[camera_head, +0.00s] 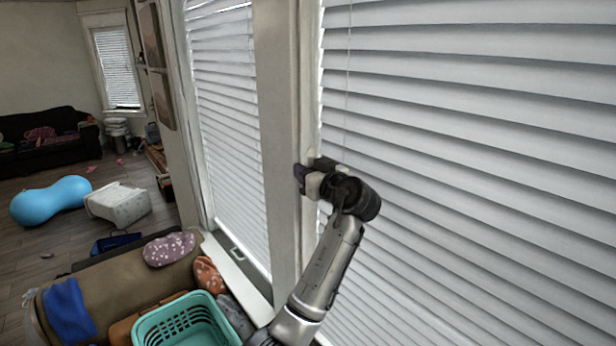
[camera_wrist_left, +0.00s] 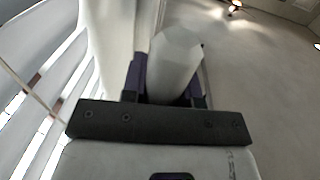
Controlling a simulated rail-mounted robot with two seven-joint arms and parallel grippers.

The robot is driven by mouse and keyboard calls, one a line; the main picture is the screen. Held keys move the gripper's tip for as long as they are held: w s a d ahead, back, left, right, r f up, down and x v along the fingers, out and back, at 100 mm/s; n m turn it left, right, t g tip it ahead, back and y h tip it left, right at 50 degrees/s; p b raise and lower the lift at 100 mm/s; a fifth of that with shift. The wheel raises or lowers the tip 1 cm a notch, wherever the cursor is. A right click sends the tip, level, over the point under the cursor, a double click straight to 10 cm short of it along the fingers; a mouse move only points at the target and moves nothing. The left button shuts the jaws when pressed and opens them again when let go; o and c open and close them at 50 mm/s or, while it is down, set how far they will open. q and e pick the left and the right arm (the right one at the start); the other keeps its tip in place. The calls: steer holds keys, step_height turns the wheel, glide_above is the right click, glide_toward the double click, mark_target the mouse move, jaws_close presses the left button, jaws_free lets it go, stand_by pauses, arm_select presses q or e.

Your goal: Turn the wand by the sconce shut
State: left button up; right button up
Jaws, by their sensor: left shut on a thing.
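My left gripper (camera_head: 312,180) is up at the window post, at the left edge of the large right blind (camera_head: 480,130). In the left wrist view its dark purple fingers (camera_wrist_left: 168,88) are shut on a pale grey faceted rod, which I take as the wand (camera_wrist_left: 174,62). The rod's blunt end points up in that view. In the head view the gripper hides most of it. The blind's slats are tilted, with dark bands between them; bright gaps show in the wrist view. A small lit lamp (camera_wrist_left: 235,8) shows there; I cannot tell if it is the sconce. My right gripper is out of view.
A thin cord (camera_head: 348,80) hangs in front of the right blind, close to my gripper. The window post (camera_head: 283,110) stands beside my gripper. Below are a teal basket (camera_head: 180,325) and a brown bench (camera_head: 110,290).

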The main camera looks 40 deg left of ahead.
arm_select(q)
steer(key=shift+n+g, duration=0.3)
steer(key=shift+g, duration=0.1)
steer(key=o, duration=0.9)
steer(key=shift+s+d+b, duration=0.1)
steer(key=shift+d+b, duration=0.2)
steer(key=shift+d, duration=0.25)
steer(key=shift+b+v, duration=1.35)
steer(key=shift+v, duration=5)
